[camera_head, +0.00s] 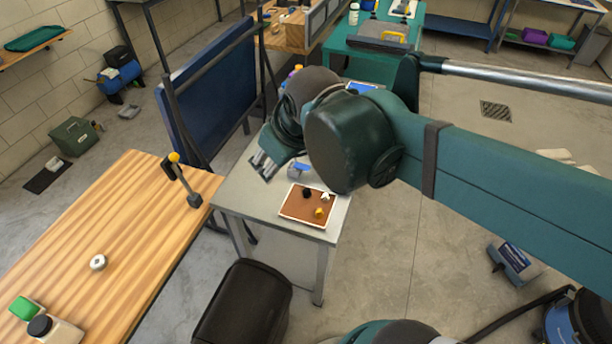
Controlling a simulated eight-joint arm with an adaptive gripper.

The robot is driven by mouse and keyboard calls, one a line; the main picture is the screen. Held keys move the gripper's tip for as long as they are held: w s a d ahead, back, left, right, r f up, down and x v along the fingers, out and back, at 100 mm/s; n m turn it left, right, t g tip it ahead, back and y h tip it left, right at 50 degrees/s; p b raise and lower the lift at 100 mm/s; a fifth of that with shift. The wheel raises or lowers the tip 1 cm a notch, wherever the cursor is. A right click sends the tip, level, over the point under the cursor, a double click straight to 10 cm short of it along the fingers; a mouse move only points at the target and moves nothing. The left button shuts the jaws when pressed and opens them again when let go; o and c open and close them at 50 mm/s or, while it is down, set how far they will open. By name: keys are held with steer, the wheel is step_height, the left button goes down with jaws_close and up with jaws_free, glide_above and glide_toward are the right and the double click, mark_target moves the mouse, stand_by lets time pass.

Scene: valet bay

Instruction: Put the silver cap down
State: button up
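My gripper (272,158) is at the far left end of my teal arm, low over the grey metal table. My own wrist covers much of it, and its fingers are too small and dark to tell whether they are open or shut. I cannot make out a silver cap at the gripper. A brown tray with a pale rim (299,217) lies on the near end of the grey table. A black piece (307,193), a white piece (325,196) and a yellow piece (319,212) are on it. A small round silver-grey thing (98,263) sits on the wooden bench; I cannot tell whether it is a cap.
The grey table (262,207) has a small blue thing (298,170) beside my gripper. A black bin (243,305) stands in front; a blue panel (212,90) stands behind.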

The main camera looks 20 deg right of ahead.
steer(key=s+d+f+m+t, duration=0.1)
steer(key=s+d+f+m, duration=0.1)
steer(key=s+d+m, duration=0.2)
steer(key=shift+s+d+f+h, duration=0.3)
steer(key=shift+s+d, duration=0.05)
steer(key=shift+s, duration=0.55)
stand_by(0.7)
